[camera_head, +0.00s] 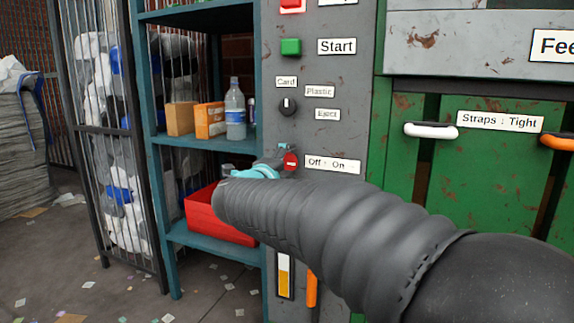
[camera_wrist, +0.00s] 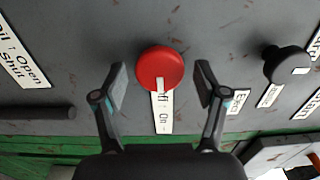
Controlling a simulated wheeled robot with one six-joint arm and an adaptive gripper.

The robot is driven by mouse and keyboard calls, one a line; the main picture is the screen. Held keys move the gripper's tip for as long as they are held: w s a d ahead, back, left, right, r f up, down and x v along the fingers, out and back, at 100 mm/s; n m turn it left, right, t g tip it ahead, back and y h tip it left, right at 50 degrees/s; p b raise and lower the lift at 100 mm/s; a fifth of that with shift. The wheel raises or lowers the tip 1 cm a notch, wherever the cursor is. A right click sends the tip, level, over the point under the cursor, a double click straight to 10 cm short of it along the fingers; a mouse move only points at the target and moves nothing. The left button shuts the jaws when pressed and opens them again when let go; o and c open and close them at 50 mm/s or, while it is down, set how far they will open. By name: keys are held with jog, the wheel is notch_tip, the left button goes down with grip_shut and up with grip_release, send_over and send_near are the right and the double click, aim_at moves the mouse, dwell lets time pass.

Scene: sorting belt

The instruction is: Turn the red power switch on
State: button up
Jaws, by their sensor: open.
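The red power switch (camera_wrist: 160,67) is a round red knob on a grey panel, with an "Off : On" label (camera_wrist: 162,110) beside it. In the wrist view my gripper (camera_wrist: 161,82) is open, with one finger on each side of the knob and gaps showing on both sides. In the head view the red switch (camera_head: 290,161) shows just past the end of my arm, left of its label (camera_head: 332,164). My gripper (camera_head: 268,165) is mostly hidden behind my arm there, and whether it touches the knob cannot be told.
The grey panel (camera_head: 345,100) also carries a green Start button (camera_head: 291,47) and a black selector knob (camera_head: 287,106). A blue-green shelf (camera_head: 200,140) with boxes, a bottle and a red bin (camera_head: 222,218) stands to the left. Green doors with handles (camera_head: 430,130) are to the right.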

jog(key=v, duration=1.2)
